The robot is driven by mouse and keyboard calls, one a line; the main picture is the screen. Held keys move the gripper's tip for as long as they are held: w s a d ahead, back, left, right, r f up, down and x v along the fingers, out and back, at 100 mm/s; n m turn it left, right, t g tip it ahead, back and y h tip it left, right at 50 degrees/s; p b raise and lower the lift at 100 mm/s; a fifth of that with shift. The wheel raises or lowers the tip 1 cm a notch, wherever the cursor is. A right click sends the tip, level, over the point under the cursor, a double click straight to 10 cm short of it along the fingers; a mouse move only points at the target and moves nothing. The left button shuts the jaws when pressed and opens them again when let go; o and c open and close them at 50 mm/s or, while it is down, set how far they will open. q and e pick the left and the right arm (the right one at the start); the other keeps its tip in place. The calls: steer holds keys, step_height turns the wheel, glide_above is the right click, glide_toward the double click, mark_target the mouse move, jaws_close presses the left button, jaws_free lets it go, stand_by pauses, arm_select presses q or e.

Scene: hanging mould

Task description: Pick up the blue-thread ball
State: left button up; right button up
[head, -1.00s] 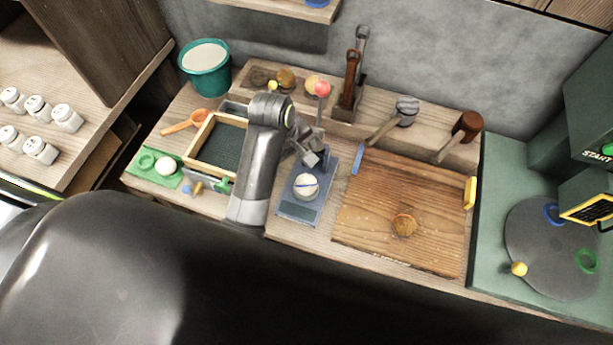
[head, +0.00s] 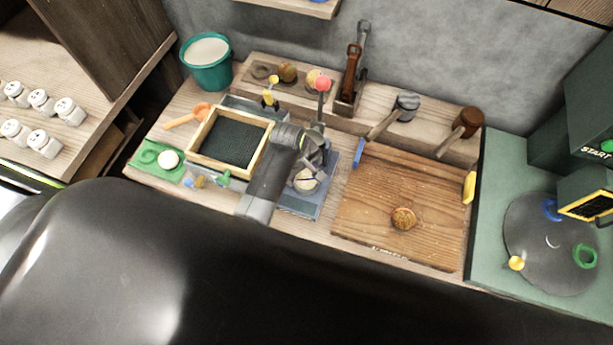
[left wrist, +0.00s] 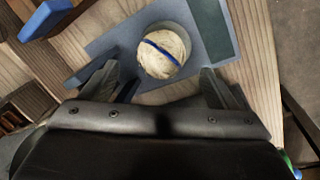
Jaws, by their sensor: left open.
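In the head view the ball (head: 304,180) is partly hidden behind my left arm and gripper. My left gripper (head: 316,160) is above the plate, close to the ball. In the left wrist view the left gripper (left wrist: 165,88) has its two fingers apart, with the ball ahead of and between them. The fingers do not appear to touch the ball. My right gripper is not in view.
A wooden board (head: 365,225) with a brown ball (head: 403,218) lies to the right. A red-topped lever (head: 323,85) stands behind the gripper. A wood-framed tray (head: 206,157) and green mat (head: 145,151) lie left. A green machine with a round plate (head: 540,270) is far right.

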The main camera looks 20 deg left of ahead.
mark_target(305, 175)
arm_select(q)
steer(key=shift+w+d+f+p, duration=0.15)
steer(key=shift+f+p, duration=0.05)
steer(key=shift+f, duration=1.1)
steer(key=shift+w+d+f+p, duration=0.1)
steer(key=shift+w+f+p, duration=0.05)
steer(key=shift+f, duration=1.1)
steer(key=c, duration=1.1)
steer(key=shift+o, duration=0.2)
steer(key=shift+r, duration=0.15)
steer(key=shift+r, duration=4.85)
